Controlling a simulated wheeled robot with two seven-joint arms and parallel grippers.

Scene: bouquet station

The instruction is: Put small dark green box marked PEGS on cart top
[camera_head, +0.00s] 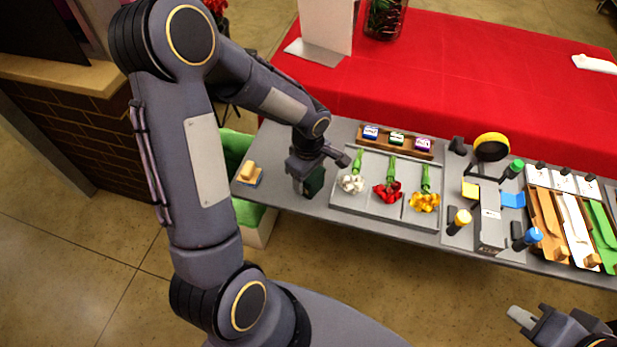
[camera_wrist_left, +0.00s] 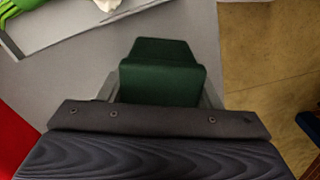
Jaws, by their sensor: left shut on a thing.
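My left gripper (camera_head: 305,172) is shut on a small dark green box (camera_head: 315,182) at the left part of the grey bench, near its front edge. In the left wrist view the dark green box (camera_wrist_left: 160,75) sits between the fingers, over the grey surface close to its edge. Its PEGS marking does not show. I cannot tell whether the box touches the bench. No surface is clearly recognisable as the cart top. My right gripper (camera_head: 530,318) is at the lower right, away from the bench; its jaw opening is unclear.
Tools and coloured strips fill the right. A red-covered table (camera_head: 480,80) stands behind. A green-and-cream container (camera_head: 258,232) is below left.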

